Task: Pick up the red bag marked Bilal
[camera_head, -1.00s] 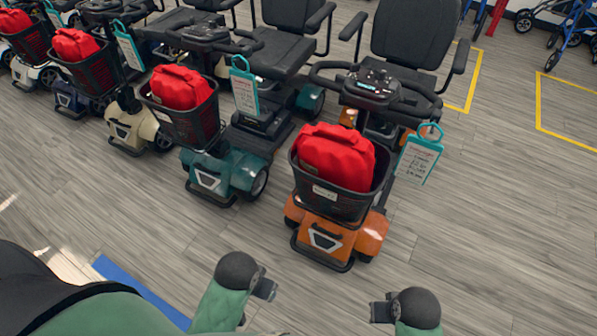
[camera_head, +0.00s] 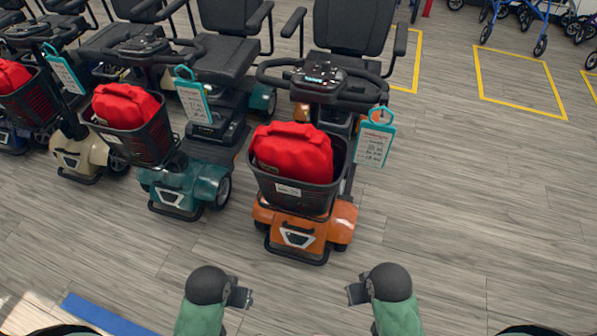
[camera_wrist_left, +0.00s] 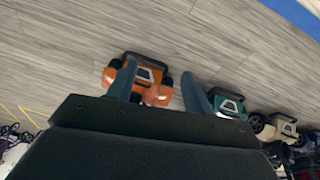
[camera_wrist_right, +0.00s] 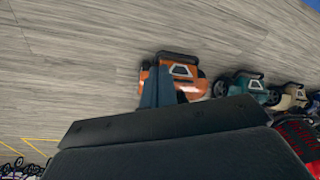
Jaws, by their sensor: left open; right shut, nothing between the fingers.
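A red bag (camera_head: 292,152) sits in the black front basket (camera_head: 293,194) of the orange scooter (camera_head: 304,229) in the head view. Another red bag (camera_head: 124,106) sits in the teal scooter's basket, and one more (camera_head: 12,76) is at the left edge. I cannot read the name Bilal on any bag or label. My left gripper (camera_head: 242,294) is open and empty, in front of the orange scooter. My right gripper (camera_head: 356,292) is shut and empty, to its right. Both are apart from the bags. The wrist views show the orange scooter (camera_wrist_left: 144,80) beyond the fingers.
The teal scooter (camera_head: 184,187) and a cream scooter (camera_head: 84,155) stand in a row to the left. A teal tag (camera_head: 374,142) hangs from the orange scooter's handlebar. Floor to the right is clear, with yellow outlines (camera_head: 520,83) and blue walkers (camera_head: 515,22) behind.

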